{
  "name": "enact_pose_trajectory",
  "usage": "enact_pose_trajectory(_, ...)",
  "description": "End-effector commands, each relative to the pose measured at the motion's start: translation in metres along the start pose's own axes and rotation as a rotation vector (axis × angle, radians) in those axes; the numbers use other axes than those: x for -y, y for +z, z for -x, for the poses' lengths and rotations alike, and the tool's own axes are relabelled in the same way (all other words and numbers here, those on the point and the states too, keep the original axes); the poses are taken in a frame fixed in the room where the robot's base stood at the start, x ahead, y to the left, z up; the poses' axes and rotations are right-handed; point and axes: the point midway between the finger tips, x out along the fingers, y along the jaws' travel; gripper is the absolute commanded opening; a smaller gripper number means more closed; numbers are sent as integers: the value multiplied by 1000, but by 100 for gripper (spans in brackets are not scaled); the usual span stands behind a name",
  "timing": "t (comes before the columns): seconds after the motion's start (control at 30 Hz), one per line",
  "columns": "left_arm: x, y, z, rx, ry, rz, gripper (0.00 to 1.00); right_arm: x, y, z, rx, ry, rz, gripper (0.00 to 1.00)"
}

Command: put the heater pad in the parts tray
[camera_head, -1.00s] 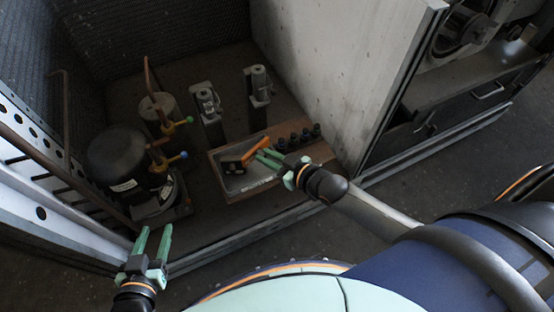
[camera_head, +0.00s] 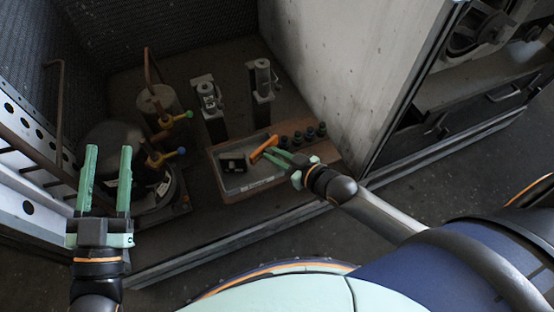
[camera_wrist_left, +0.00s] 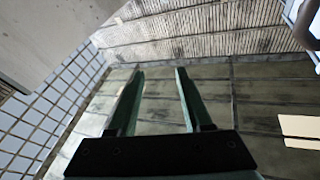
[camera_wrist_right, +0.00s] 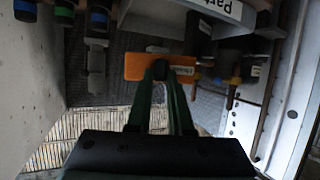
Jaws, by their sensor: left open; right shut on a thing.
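The heater pad, an orange flat piece (camera_head: 264,149), is held in my right gripper (camera_head: 271,156) over the grey parts tray (camera_head: 262,184). In the right wrist view, the orange pad (camera_wrist_right: 134,67) lies across the tips of my right gripper (camera_wrist_right: 160,75), and a small white label shows on it. I cannot tell whether the pad touches the tray. A black block (camera_head: 233,162) lies in the tray, left of the pad. My left gripper (camera_head: 108,150) is open and empty, in front of the dark compressor at the left. Its fingers also show apart in the left wrist view (camera_wrist_left: 159,72).
Several dark sockets (camera_head: 303,136) stand in a wooden holder right of the tray. Two upright metal fixtures (camera_head: 208,98) stand behind it. A copper-piped cylinder (camera_head: 157,103) and the compressor (camera_head: 110,142) are at the left. A pale wall (camera_head: 345,75) rises at the right.

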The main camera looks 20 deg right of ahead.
Motion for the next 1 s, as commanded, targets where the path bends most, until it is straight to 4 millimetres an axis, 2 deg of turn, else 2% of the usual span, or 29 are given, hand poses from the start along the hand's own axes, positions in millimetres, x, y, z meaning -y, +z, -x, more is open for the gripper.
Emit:
enact_pose_trajectory(0.3, -2, -83, 11, -373, 18, -102, 50, 2, 24, -6, -1, -2, 1, 0)
enact_pose_trajectory(0.5, -6, -118, 24, -527, 31, -142, 50, 3, 30, -8, -1, -2, 1, 0)
enact_pose_trajectory(0.67, -7, -125, 28, -559, 34, -150, 50, 3, 31, -8, -1, -2, 1, 0)
enact_pose_trajectory(1.0, -7, -123, 28, -556, 34, -148, 50, 3, 34, -9, 0, -2, 1, 0)
